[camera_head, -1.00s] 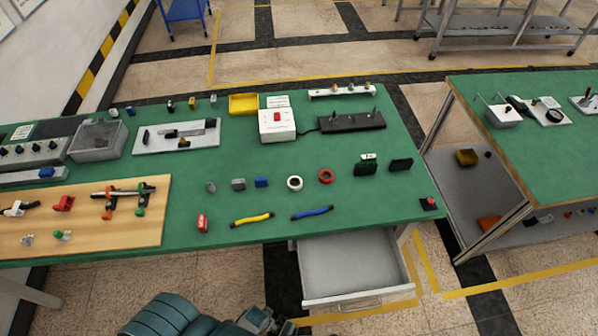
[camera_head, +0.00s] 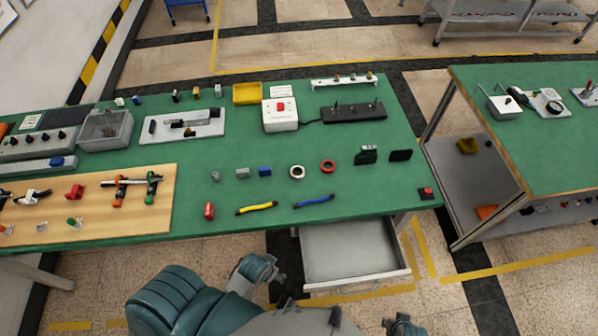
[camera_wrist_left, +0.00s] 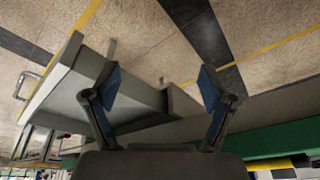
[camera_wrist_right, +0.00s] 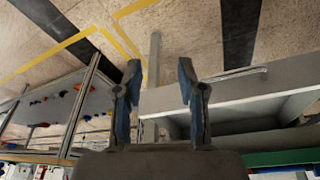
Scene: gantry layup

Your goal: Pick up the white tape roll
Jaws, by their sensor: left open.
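The white tape roll (camera_head: 297,172) lies flat on the green bench top in the head view, with a dark hole in its middle. A red roll (camera_head: 328,166) lies just right of it, apart from it. My left gripper shows in the left wrist view (camera_wrist_left: 158,80) with its fingers wide apart and nothing between them. My right gripper shows in the right wrist view (camera_wrist_right: 159,75), also with fingers apart and empty. In the head view my arms are in front of the bench's near edge, away from the tape roll. The tape roll is not visible in either wrist view.
An open grey drawer (camera_head: 350,248) sticks out below the bench's near edge. A wooden board with tools (camera_head: 130,225) is at left.

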